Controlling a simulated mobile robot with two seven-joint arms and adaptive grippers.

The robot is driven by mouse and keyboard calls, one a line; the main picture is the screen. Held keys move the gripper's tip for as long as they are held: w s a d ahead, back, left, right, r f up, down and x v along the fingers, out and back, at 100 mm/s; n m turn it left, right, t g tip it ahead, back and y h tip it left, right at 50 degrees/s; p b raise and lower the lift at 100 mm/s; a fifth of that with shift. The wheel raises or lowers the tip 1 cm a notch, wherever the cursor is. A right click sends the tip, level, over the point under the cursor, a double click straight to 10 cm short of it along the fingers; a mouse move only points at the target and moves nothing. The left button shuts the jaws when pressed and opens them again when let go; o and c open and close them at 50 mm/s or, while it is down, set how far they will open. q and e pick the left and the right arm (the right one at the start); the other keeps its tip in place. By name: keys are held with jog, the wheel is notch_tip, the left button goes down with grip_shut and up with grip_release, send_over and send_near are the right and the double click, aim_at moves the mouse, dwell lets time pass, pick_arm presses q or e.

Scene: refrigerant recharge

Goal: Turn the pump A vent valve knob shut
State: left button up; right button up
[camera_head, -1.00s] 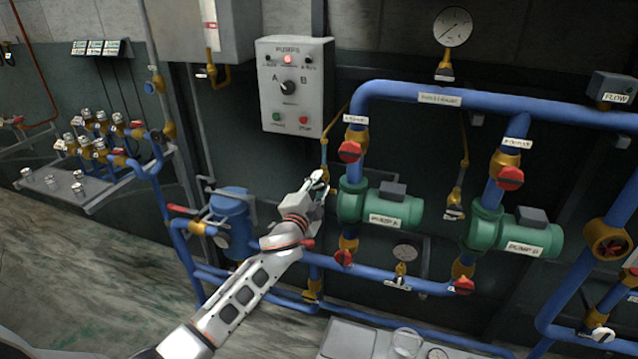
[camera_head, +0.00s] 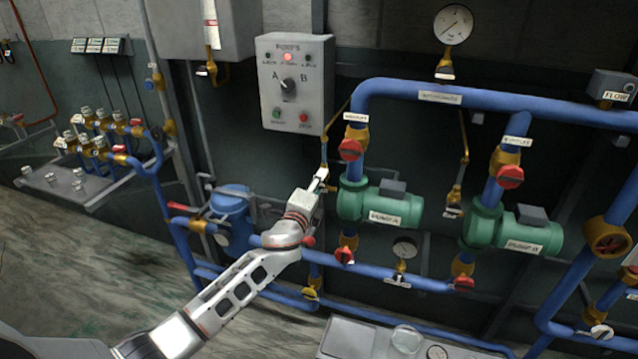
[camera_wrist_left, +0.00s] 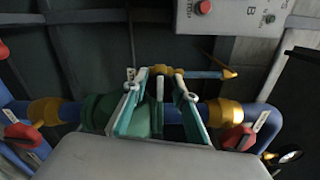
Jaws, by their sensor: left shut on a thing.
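The brass pump A vent line (camera_head: 325,155) hangs down left of the green pump A (camera_head: 380,205) in the head view. My left gripper (camera_head: 320,181) is at its lower end, where the vent valve knob sits. The wrist view shows the two fingers (camera_wrist_left: 160,82) on either side of a small grey part in front of the brass valve body (camera_wrist_left: 161,70). The gripper is shut on the knob, which is mostly hidden by the fingers. My right gripper is in neither current view.
The pump control box (camera_head: 291,85) hangs above the gripper. A red valve handle (camera_head: 350,151) on the blue pipe is close to its upper right. A blue canister (camera_head: 231,215) stands left of my arm. Pump B (camera_head: 515,231) is farther right.

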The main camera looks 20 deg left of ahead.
dwell(0.4)
pick_arm(q)
jog(key=o, duration=1.1)
jog(key=s, duration=1.2)
jog(key=shift+a, duration=0.2)
jog(key=s+f+n+g, duration=0.2)
jog(key=s+f+n, duration=0.3)
jog(key=s+f, duration=0.5)
jog(key=s+f+n+g+h, duration=0.1)
jog(key=s+f+n+g, duration=0.2)
jog(key=s+f+n, duration=0.3)
jog(key=s+f+n+g, duration=0.2)
jog(key=s+f+n, duration=0.3)
jog(key=s+f, duration=0.9)
jog(key=shift+s+d+f+n+g, duration=0.15)
jog(key=shift+s+d+n, duration=0.05)
jog(key=shift+s, duration=0.3)
jog(key=shift+s+d+f+n+g, duration=0.1)
jog(key=shift+s+d+n+g, duration=0.1)
jog(key=shift+s, duration=0.3)
